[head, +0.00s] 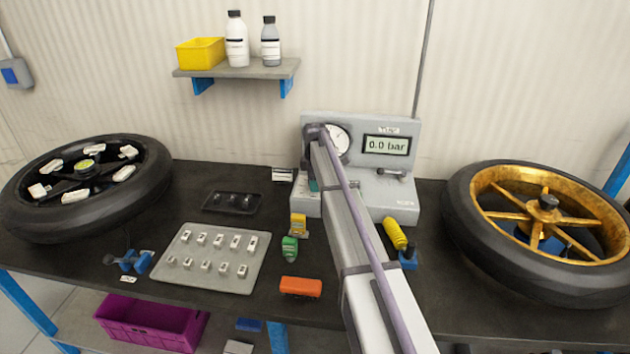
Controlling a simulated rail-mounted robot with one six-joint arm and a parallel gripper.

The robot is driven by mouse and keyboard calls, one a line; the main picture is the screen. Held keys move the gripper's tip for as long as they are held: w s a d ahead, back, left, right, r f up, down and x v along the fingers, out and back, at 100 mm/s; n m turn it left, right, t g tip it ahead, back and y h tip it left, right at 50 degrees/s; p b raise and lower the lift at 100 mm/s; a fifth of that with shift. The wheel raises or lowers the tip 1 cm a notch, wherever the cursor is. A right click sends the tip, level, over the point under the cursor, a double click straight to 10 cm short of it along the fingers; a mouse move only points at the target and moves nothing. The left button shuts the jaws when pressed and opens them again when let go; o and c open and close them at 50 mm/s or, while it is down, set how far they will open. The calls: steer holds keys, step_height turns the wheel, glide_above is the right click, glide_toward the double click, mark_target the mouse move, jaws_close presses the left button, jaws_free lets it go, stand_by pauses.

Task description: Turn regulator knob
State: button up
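The grey regulator unit (402,205) stands at the back middle of the bench. It has a round dial gauge (340,138), partly covered by my arm, and a display (386,145) reading 0.0 bar. A small dark fitting (392,173) sits below the display. I cannot make out the regulator knob; my arm covers the left part of the unit. My arm reaches from the lower right up to the unit's left side. My gripper's fingers are hidden behind the arm, so I cannot tell whether they are open or touch anything.
A black wheel (150,192) lies left and a gold-spoked wheel (462,225) right. A grey tray of small weights (170,240), a black tray (232,212), an orange block (300,287) and a yellow coiled hose (395,233) lie between. A shelf (237,70) hangs above.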

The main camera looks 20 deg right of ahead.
steer(key=shift+o, duration=0.8)
step_height(320, 180, up, 11)
steer(key=p, duration=1.1)
steer(key=shift+f, duration=0.15)
